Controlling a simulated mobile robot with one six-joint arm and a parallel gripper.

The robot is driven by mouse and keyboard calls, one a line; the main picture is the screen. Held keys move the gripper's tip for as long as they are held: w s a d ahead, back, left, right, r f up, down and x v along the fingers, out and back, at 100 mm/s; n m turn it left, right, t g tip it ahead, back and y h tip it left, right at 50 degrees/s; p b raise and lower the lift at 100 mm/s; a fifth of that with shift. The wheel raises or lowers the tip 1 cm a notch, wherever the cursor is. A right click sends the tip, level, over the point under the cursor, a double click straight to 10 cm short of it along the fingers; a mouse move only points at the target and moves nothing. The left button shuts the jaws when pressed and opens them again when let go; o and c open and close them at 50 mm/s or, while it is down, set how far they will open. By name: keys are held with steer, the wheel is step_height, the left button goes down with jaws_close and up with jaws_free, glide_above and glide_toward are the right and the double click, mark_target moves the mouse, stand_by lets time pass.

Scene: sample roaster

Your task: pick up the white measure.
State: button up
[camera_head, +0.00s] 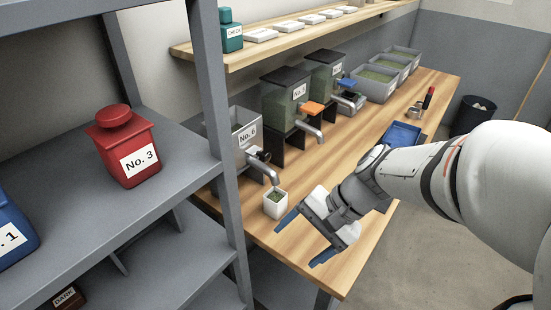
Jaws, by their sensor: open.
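The white measure (275,205) is a small white square cup with greenish contents. It stands upright on the wooden bench under the spout of the bin marked No. 6 (244,138). My gripper (304,240) is open and empty, with two blue-tipped fingers. It is just to the right and front of the measure in the picture, and one finger appears close to the cup's lower right side. I cannot tell whether it touches. The cup's front and top are in clear view.
Two dark bins with spouts (288,100) stand farther back along the bench. A blue tray (401,134) lies behind my arm. Grey trays (379,84) are at the back. A grey shelf (175,150) with a red No. 3 canister (124,150) stands left. The front bench end is clear.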

steer(key=w+a+f+m+y+b, duration=0.3)
steer(key=w+a+f+m+y, duration=0.1)
steer(key=m, duration=0.1)
steer(key=m+t+y+b, duration=0.3)
steer(key=m+t+b, duration=0.3)
steer(key=m+t, duration=0.7)
glide_toward(283, 199)
steer(key=shift+m+g, duration=0.6)
steer(key=shift+g, duration=0.1)
steer(key=w+a, duration=0.1)
steer(key=w, duration=0.1)
steer(key=w+a+r, duration=0.1)
steer(key=a, duration=0.1)
steer(key=shift+w+a, duration=0.25)
steer(key=shift+w, duration=0.15)
steer(key=shift+w+f, duration=0.1)
steer(key=shift+w, duration=0.15)
steer(key=x, duration=0.3)
steer(key=p+x, duration=0.1)
steer(key=x, duration=0.3)
steer(key=shift+s+a+f, duration=0.1)
steer(key=shift+s+a, duration=0.05)
steer(key=shift+a, duration=0.25)
steer(key=shift+c, duration=0.5)
steer(key=c, duration=1.2)
steer(key=shift+o, duration=0.2)
